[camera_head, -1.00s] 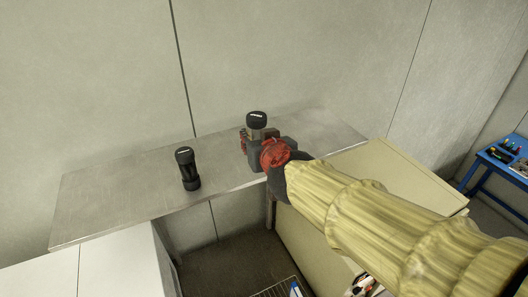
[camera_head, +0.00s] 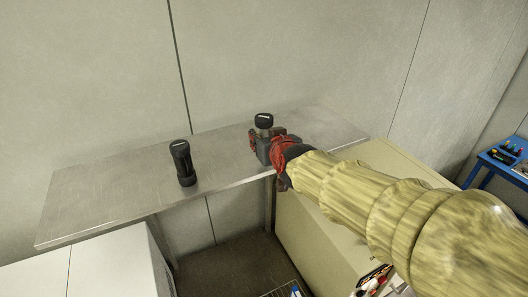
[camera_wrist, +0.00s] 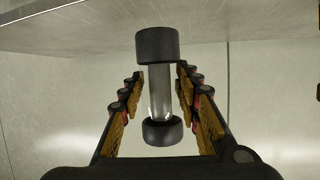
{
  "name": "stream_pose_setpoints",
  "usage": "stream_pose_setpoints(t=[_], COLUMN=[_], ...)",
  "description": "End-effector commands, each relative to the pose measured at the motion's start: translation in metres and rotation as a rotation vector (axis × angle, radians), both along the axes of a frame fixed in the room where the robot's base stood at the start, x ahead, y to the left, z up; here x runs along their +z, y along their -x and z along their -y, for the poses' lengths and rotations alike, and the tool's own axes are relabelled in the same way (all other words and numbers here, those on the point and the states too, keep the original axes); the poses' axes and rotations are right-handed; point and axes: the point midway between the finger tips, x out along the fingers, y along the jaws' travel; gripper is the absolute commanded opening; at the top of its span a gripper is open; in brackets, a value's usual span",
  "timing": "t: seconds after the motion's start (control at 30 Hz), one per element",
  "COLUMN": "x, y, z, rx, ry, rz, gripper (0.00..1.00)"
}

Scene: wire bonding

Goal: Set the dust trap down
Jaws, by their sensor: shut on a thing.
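The dust trap (camera_head: 264,120) is a short upright cylinder with black end caps; only its top cap and a little of its body show in the head view. In the wrist view its clear tube (camera_wrist: 160,92) and both black caps show. My gripper (camera_head: 264,146) is shut on the tube, with a finger on each side; it also shows in the wrist view (camera_wrist: 160,95). The trap is over the right half of the metal shelf (camera_head: 110,205). I cannot tell whether its lower end touches the shelf.
A dark upright cylinder (camera_head: 182,163) stands on the shelf to the left of my gripper. The wall is close behind. A beige cabinet (camera_head: 318,245) is below right, a white cabinet (camera_head: 110,265) below left. The shelf's left part is clear.

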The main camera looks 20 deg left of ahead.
Motion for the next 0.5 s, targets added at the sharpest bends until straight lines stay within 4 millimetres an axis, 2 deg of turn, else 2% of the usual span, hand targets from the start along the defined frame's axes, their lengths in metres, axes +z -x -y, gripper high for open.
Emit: stream_pose_setpoints(t=[0.03,0.13,0.5], x=[-0.015,-0.027,-0.031], y=[0.0,0.001,0.001], z=[0.0,0.0,0.0], rx=[0.0,0.0,0.001], ry=[0.004,0.003,0.001], rz=[-0.003,-0.002,-0.002], gripper=[0.04,0.04,0.04])
